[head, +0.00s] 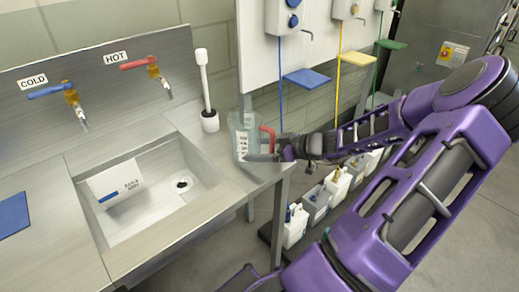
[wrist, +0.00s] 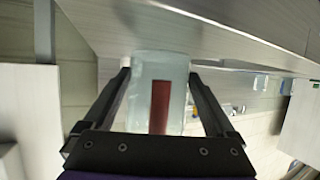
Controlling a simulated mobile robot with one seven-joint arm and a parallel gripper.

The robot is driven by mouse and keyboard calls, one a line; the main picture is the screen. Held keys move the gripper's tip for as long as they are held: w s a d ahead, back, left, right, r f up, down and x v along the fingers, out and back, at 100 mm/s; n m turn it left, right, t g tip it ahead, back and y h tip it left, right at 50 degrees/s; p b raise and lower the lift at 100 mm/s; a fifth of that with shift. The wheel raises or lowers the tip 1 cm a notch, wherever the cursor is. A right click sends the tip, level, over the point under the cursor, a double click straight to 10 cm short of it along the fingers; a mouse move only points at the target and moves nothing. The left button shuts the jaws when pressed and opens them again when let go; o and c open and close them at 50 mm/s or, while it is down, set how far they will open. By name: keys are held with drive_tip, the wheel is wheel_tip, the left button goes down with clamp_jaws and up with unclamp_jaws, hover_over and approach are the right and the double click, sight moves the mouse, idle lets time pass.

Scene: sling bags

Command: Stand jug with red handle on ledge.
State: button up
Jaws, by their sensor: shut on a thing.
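The clear jug (head: 241,134) with its red handle (head: 268,136) is at the right end of the steel counter (head: 232,180), right of the sink. It looks upright. I cannot tell whether its base touches the counter. My gripper (head: 270,150) reaches it from the right, on the handle side. In the wrist view, the jug (wrist: 145,70) is between the two fingers of my gripper (wrist: 161,78), with the red handle (wrist: 160,105) facing the palm. The fingers are shut on the jug. No single surface is marked as the ledge.
A white sign (head: 115,184) is in the sink. Blue (head: 306,78), yellow (head: 357,58) and green (head: 392,44) plates hang by the wall panel. Several containers (head: 316,203) stand low at right.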

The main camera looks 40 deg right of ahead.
drive_tip(key=o, duration=1.4)
drive_tip(key=shift+f, duration=0.1)
drive_tip(key=shift+c, duration=0.2)
drive_tip(key=shift+r+p, duration=0.25)
drive_tip(key=shift+p, duration=0.05)
drive_tip(key=v, duration=1.2)
drive_tip(key=shift+f, duration=0.15)
